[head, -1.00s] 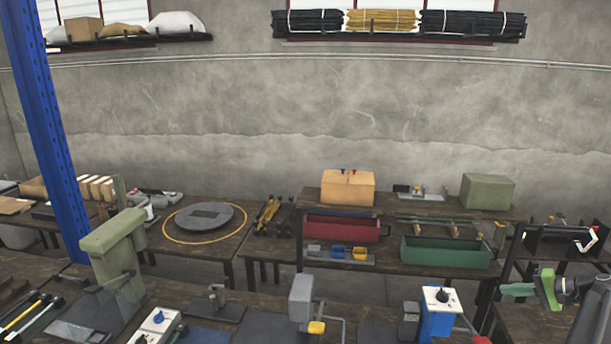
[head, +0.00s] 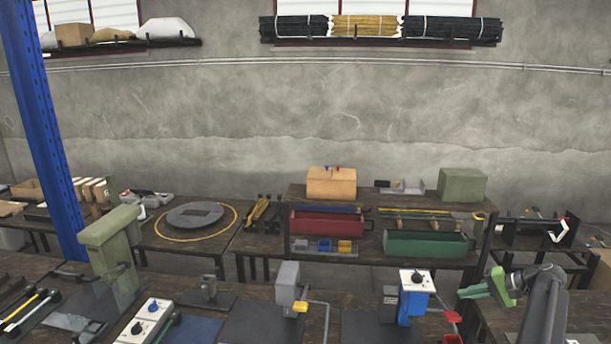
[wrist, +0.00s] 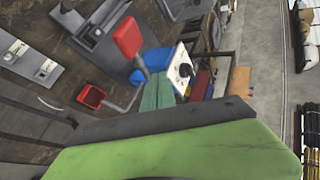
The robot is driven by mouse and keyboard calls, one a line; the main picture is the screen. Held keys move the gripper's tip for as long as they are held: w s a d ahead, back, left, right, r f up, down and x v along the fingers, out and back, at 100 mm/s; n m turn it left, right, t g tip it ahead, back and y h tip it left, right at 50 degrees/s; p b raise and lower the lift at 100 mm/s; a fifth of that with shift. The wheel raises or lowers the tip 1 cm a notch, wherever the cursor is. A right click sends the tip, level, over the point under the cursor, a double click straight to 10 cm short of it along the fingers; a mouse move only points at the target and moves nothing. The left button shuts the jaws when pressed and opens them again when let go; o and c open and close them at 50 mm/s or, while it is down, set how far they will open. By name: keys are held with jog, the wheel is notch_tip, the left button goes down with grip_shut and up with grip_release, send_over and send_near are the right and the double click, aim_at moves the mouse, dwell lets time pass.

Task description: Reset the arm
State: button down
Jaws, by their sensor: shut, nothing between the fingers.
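My gripper (head: 474,291) is at the right of the head view, held in the air beside the near workbench, its green fingers pointing left. The fingers are together with nothing between them. In the wrist view my gripper's green fingers (wrist: 158,92) show beyond the large green body at the bottom. A blue press with a white dial panel (head: 416,282) and a red lever pad (head: 453,317) stands to the left of my gripper. It also shows in the wrist view, with its white dial panel (wrist: 180,70) close to the fingers.
A grey press with a yellow pad (head: 288,285) and a tall green press (head: 112,245) stand on the near bench. Red (head: 327,224) and green (head: 425,243) trays sit on the bench behind. A blue post (head: 45,140) rises at left.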

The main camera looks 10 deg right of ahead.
jog(key=w+a+f+n+g+h+b, duration=0.1)
jog(key=a+f+n+g, duration=0.15)
jog(key=a, duration=0.75)
jog(key=w+a+f+n+g+b, duration=0.15)
jog(key=a+f, duration=0.25)
jog(key=a, duration=0.6)
jog(key=w+a+f+n+g+h+b, duration=0.15)
jog(key=a+f, duration=0.25)
jog(key=a, duration=0.5)
jog(key=s+a+f+n+g+h, duration=0.1)
jog(key=s+a, duration=0.1)
jog(key=a, duration=0.5)
jog(key=s+a+f+n+h+b, duration=0.1)
jog(key=s+a+f+n+h, duration=0.1)
jog(key=a, duration=0.5)
jog(key=s+a+f+n+g+h+b, duration=0.1)
jog(key=s+a, duration=0.3)
jog(key=a, duration=0.4)
jog(key=shift+f+g, duration=0.35)
jog(key=shift+f, duration=0.3)
jog(key=shift+d+n+h, duration=0.2)
jog(key=shift+n+h, duration=0.05)
